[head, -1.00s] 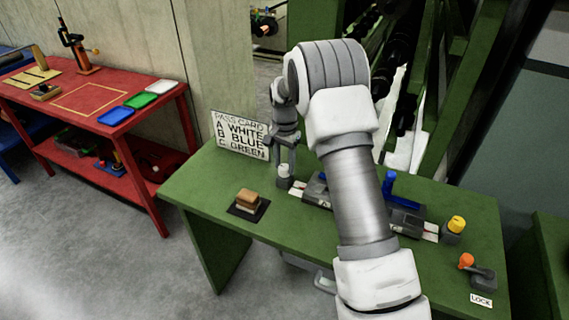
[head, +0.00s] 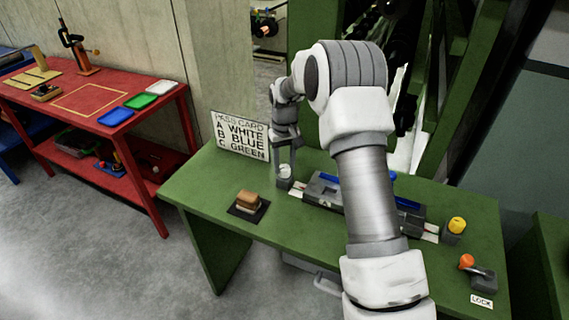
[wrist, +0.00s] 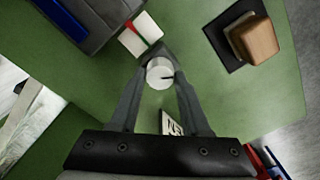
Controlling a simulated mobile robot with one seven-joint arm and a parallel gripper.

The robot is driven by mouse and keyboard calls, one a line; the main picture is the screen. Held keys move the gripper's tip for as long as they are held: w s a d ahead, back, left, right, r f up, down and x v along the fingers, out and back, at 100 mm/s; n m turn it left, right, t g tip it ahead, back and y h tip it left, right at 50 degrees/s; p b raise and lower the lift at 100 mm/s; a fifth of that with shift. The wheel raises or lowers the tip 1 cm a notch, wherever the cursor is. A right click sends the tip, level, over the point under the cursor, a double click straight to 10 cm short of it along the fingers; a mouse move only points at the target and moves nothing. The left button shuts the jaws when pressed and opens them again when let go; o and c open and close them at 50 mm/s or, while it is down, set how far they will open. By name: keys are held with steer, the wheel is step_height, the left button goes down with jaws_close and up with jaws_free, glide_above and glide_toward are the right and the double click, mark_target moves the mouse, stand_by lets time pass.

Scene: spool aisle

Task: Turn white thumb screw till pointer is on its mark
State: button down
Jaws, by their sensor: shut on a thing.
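The white thumb screw (wrist: 159,74) sits at the near-left end of the grey device on the green bench; its round top carries a dark line. In the wrist view my gripper (wrist: 160,70) has a finger on each side of the screw and is shut on it. In the head view my gripper (head: 285,172) is at the same screw. I cannot tell which line is the pointer and which the mark.
The grey device (head: 320,188) has a blue bar and is partly hidden by my arm. A yellow knob (head: 457,225) and an orange knob (head: 466,262) stand at the right. A brown block (head: 248,200) sits on a dark pad. A pass card (head: 240,135) stands behind.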

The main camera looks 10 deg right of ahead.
mark_target(284, 167)
steer(key=n, duration=0.6)
steer(key=shift+n, duration=0.3)
stand_by(0.4)
steer(key=shift+c, duration=1.9)
jaws_free()
step_height(284, 167, up, 18)
steer(key=p, duration=0.1)
steer(key=shift+f, duration=0.25)
